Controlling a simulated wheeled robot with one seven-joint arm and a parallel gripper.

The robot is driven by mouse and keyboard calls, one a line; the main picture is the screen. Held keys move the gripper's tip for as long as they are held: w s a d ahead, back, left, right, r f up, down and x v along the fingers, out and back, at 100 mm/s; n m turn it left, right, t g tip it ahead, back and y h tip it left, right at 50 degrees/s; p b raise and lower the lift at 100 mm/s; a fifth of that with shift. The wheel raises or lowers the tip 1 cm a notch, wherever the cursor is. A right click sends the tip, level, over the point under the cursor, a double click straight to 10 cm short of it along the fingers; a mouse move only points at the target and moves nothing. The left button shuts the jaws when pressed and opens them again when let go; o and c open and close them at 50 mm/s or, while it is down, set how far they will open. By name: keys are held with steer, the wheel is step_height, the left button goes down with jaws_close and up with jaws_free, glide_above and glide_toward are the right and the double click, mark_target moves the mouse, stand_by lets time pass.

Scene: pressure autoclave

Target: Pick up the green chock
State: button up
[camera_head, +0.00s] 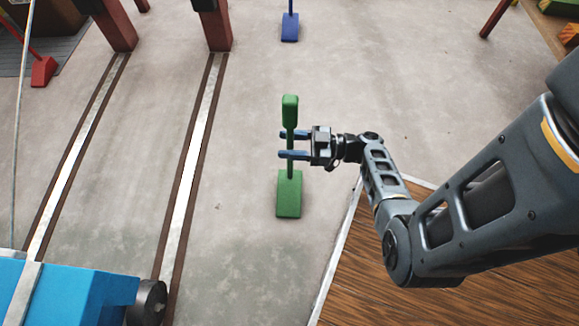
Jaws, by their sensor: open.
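The green chock (289,195) sits on the concrete floor in the middle of the head view. It has a wedge base and a thin upright handle topped by a thicker green grip (290,111). My gripper (282,146) comes in from the right with its two blue fingers pointing left. The fingers are open, one above and one below in the picture, and they overlap the thin handle between grip and base. I cannot tell whether they touch it.
Two rails (187,185) run along the floor to the left. A blue cart (75,295) with a dark wheel stands at the lower left. A blue chock (290,27) and a red chock (43,71) stand farther back. A wooden platform (400,292) is at the lower right.

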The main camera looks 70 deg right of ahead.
steer(key=shift+c, duration=0.2)
jaws_close()
stand_by(1.1)
